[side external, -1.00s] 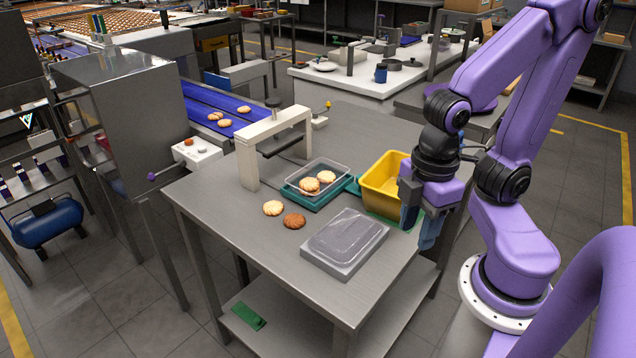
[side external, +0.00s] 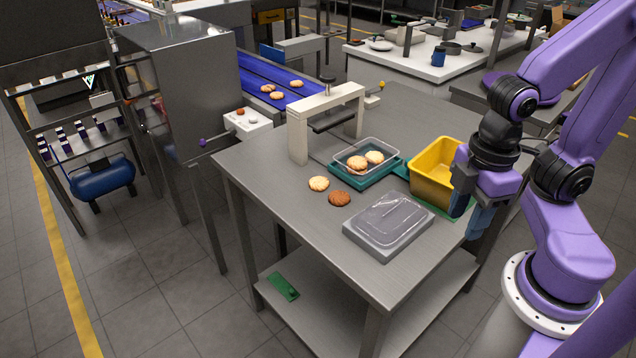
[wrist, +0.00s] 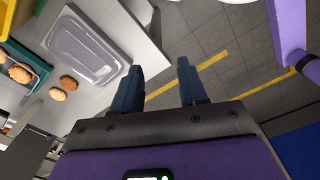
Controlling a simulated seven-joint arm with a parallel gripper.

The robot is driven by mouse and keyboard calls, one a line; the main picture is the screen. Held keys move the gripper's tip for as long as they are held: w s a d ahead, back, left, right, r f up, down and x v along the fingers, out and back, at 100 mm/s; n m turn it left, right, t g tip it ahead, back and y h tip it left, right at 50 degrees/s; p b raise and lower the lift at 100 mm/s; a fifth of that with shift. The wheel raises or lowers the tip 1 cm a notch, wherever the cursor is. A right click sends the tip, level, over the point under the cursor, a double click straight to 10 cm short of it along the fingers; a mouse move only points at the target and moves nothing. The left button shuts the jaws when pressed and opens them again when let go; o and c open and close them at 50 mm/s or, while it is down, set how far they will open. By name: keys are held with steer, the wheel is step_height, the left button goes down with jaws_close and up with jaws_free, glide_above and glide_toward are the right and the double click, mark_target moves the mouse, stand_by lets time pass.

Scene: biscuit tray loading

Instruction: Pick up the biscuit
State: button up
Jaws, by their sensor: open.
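A pale biscuit (side external: 318,184) and a browner biscuit (side external: 340,198) lie side by side on the steel table. In the wrist view the two loose biscuits show at the left, the browner one (wrist: 69,82) nearer the grey box. Two more biscuits (side external: 357,163) sit in a clear tray (side external: 383,171) on a green base. My gripper (side external: 468,210) hangs at the table's right edge, beside the yellow bin, well away from the biscuits. Its jaws (wrist: 158,68) are apart in the wrist view with nothing between them, over the floor.
A yellow bin (side external: 432,186) and a grey box with a clear lid (side external: 388,228) stand between my gripper and the loose biscuits. A cream arch (side external: 298,142) stands behind them. A blue conveyor (side external: 262,75) carries several biscuits. The table's front left is bare.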

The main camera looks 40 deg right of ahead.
steer(key=o, duration=0.6)
steer(key=shift+w, duration=0.1)
steer(key=w+a+r+m, duration=0.2)
steer(key=w+a+m, duration=0.2)
steer(key=w+m, duration=0.5)
steer(key=m, duration=2.4)
glide_above(319, 181)
step_height(319, 181, down, 3)
step_height(319, 181, down, 11)
steer(key=shift+s+d+r, duration=0.1)
steer(key=shift+r, duration=0.05)
steer(key=shift+f, duration=3.1)
